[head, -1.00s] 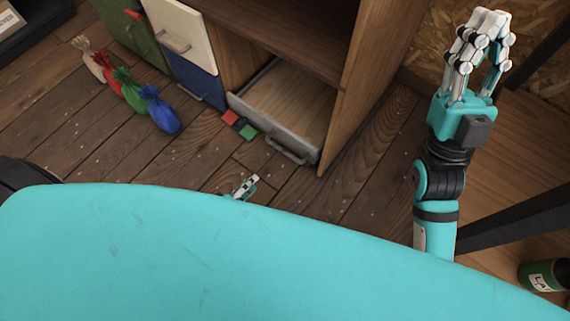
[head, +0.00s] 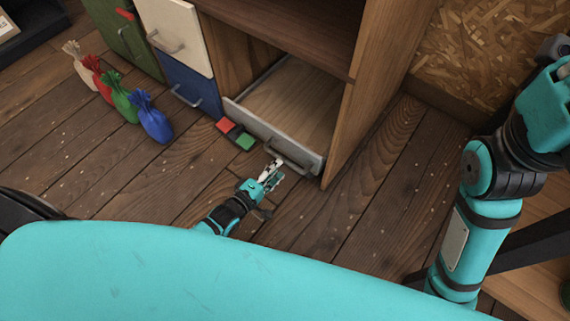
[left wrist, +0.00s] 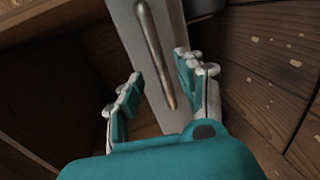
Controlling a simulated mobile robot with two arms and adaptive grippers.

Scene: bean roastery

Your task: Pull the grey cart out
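The grey cart (head: 252,122) is a low, open-topped box on the floor inside the wooden cabinet, with a bar handle (head: 276,149) on its front. Its grey front panel (left wrist: 150,60) and the handle (left wrist: 155,50) show close up in the left wrist view. My left gripper (head: 274,171) is just in front of the handle. In the left wrist view its fingers (left wrist: 158,88) are spread, with the handle's end between or just beyond them; I cannot tell whether they touch it. My right arm is at the right edge, its fingers out of frame.
Several sacks, including a blue one (head: 152,120), stand farther left. The cabinet's side panel (head: 365,90) is close on the cart's right. The floor in front is clear.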

